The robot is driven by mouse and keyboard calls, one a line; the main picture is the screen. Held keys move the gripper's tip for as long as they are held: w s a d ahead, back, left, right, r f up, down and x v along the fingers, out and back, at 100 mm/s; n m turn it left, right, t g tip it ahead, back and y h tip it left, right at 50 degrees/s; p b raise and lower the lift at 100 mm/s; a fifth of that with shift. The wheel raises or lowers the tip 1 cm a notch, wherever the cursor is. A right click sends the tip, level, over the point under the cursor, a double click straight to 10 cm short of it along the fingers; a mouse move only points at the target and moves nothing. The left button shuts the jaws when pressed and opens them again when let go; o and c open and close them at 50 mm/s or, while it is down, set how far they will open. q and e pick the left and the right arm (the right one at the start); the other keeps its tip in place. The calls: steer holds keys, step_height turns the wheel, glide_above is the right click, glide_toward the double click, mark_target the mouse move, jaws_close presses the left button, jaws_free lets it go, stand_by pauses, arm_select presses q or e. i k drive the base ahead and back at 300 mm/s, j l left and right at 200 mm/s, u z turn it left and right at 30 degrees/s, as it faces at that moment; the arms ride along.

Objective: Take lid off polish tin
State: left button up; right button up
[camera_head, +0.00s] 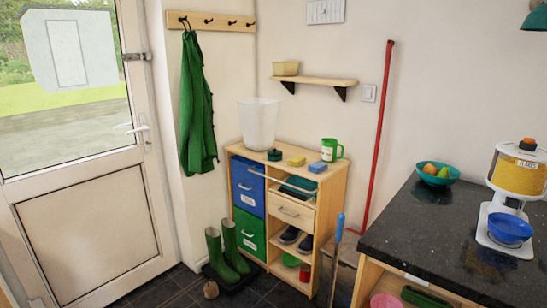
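A small dark green round item (275,155), possibly the polish tin, sits on top of the wooden cabinet (318,182), in front of the white bin. It is too small to tell whether a lid is on it. A yellow sponge or block (296,160), a blue block (317,167) and a green mug (331,150) stand to its right. A small red item (305,272) lies in a lower cubby; I cannot tell what it is. Neither of my grippers is in view.
A white bin (258,124) stands at the cabinet's back left. Green boots (228,250) stand on a dark tray by the cabinet. A blue-handled tool (337,240) leans before the black counter (430,228), which holds a fruit bowl (438,173) and a dispenser (516,180).

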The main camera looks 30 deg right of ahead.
mark_target(275, 153)
steer(key=i+l+z, duration=0.2)
steer(key=i, duration=0.6)
steer(key=i+z, duration=0.15)
steer(key=i, duration=0.7)
steer(key=l, duration=0.1)
